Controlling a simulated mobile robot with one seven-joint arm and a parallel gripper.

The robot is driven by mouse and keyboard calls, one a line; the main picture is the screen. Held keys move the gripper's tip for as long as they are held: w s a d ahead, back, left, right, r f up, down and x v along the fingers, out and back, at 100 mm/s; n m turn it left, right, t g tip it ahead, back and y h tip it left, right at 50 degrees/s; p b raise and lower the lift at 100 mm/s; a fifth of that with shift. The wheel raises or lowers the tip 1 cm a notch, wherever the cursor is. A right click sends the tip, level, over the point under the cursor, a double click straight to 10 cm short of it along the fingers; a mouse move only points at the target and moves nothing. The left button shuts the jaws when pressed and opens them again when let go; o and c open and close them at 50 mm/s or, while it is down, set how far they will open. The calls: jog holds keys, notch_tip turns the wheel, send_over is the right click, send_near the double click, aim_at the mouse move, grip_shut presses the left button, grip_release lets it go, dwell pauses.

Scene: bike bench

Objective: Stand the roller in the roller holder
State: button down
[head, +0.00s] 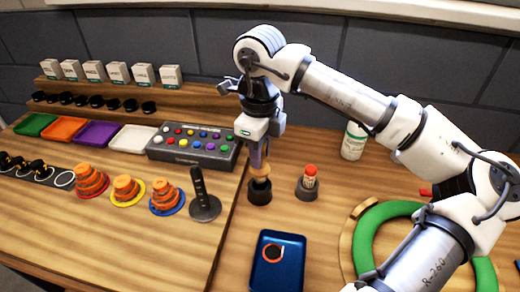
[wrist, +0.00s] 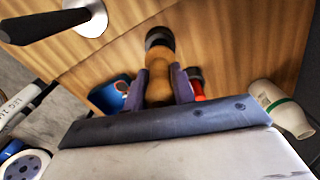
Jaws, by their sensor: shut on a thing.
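The roller (head: 261,172) is a wooden, rounded piece held upright below my gripper (head: 259,155). My gripper is shut on it, with one finger on each side. The roller also shows between the fingers in the wrist view (wrist: 158,78). The roller holder (head: 260,191) is a dark round cup on the bench, directly under the roller. It shows at the roller's far end in the wrist view (wrist: 159,38). The roller's lower end meets or enters the cup; how deep it sits, and whether it touches the bottom, is hidden.
A red-capped bottle (head: 310,176) stands in a dark cup just right of the holder. A blue tray (head: 277,262) lies in front. A black upright post (head: 200,190) and a button box (head: 195,146) are left. A white bottle (head: 353,141) and green ring (head: 372,222) are right.

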jog(key=shift+f+b, duration=2.25)
jog(key=shift+f, duration=0.1)
jog(key=c, duration=1.1)
grip_release()
